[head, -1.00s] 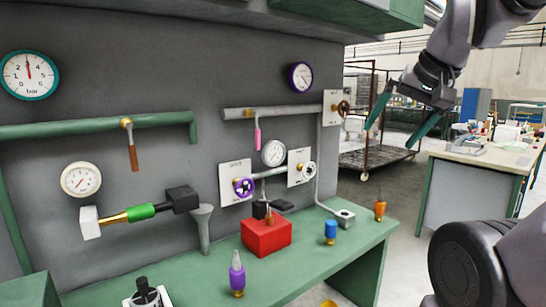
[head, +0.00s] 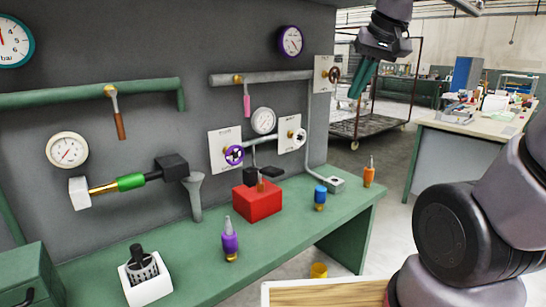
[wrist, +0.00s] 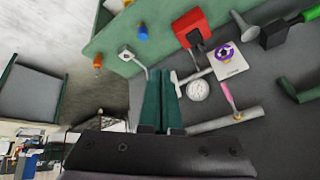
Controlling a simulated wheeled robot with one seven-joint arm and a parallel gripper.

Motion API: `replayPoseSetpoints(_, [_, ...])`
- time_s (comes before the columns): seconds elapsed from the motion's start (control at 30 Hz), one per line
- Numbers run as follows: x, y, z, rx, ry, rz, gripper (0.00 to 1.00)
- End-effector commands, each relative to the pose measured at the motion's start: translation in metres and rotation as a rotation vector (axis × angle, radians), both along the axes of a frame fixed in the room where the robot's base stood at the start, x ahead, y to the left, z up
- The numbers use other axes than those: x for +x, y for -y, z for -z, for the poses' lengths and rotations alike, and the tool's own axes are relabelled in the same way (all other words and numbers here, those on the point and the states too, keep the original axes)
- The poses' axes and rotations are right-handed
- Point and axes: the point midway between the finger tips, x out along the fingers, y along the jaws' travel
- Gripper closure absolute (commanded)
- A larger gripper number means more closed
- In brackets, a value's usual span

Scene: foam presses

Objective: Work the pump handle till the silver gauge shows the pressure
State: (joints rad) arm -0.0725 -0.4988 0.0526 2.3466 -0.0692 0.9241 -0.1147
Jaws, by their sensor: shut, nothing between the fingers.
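My gripper (head: 357,94) is shut and empty, raised in front of the wall's right end; its green fingers show side by side in the wrist view (wrist: 161,98). A silver-rimmed gauge (head: 263,120) is on the wall between two white valve plates; it also shows in the wrist view (wrist: 199,90). Its reading is too small to tell. I cannot tell for sure which part is the pump handle. A red box (head: 257,203) with a dark top part stands on the green bench below the gauge. A green grip (head: 131,181) on a brass rod sits at left between white and black blocks.
Purple (head: 230,244), blue (head: 320,201) and orange (head: 369,174) bottle-like items stand on the bench (head: 285,245). A purple wheel (head: 233,155) and a white wheel (head: 298,137) flank the gauge. A grey pipe with a pink lever (head: 246,104) runs above.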

Motion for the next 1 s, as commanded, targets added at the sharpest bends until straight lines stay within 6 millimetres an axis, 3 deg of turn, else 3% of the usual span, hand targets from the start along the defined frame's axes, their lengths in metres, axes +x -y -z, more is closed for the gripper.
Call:
replayPoseSetpoints(0.2, [0.057, -0.043, 0.018, -0.11, -0.072, -0.22, 1.0])
replayPoseSetpoints(0.5, [0.121, -0.114, 0.064, -0.222, -0.147, -0.517, 1.0])
replayPoseSetpoints(0.73, [0.144, -0.152, 0.094, -0.262, -0.178, -0.66, 1.0])
replayPoseSetpoints(1.0, [0.149, -0.161, 0.102, -0.272, -0.183, -0.696, 1.0])
